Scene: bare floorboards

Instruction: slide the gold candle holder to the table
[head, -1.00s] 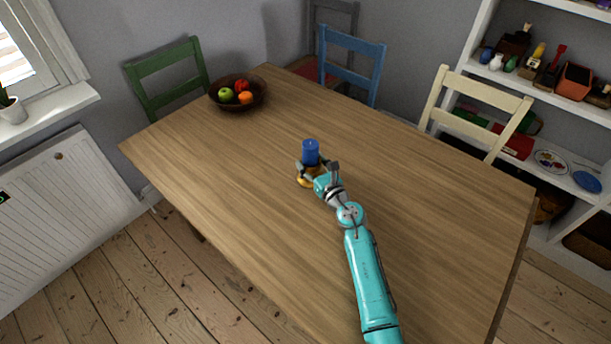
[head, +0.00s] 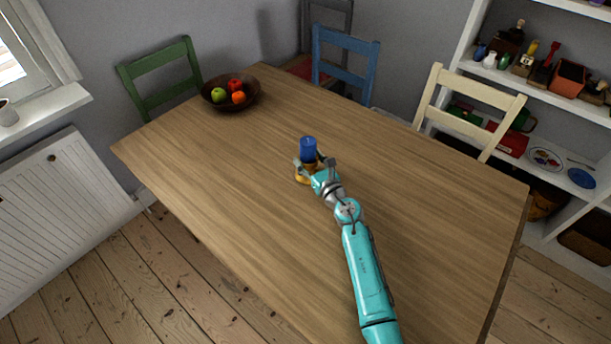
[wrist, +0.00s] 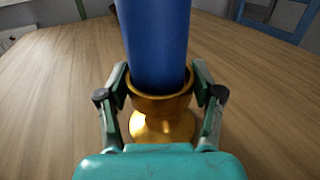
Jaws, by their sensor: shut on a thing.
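The gold candle holder (head: 302,179) stands upright on the wooden table (head: 215,165), near its middle, with a blue candle (head: 308,149) in its cup. In the wrist view the holder's gold cup and flared foot (wrist: 160,125) show between the fingers, with the candle (wrist: 155,45) rising above. My gripper (head: 310,166) is shut on the holder, one finger on each side of the cup. In the wrist view my gripper (wrist: 160,98) hides the front of the foot. The foot appears to rest on the tabletop.
A dark bowl (head: 232,104) with apples and an orange sits at the table's far left corner. Green (head: 163,77), blue (head: 345,62) and cream (head: 468,108) chairs stand around the far edges. Shelves (head: 545,110) are at the right. The tabletop around the holder is clear.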

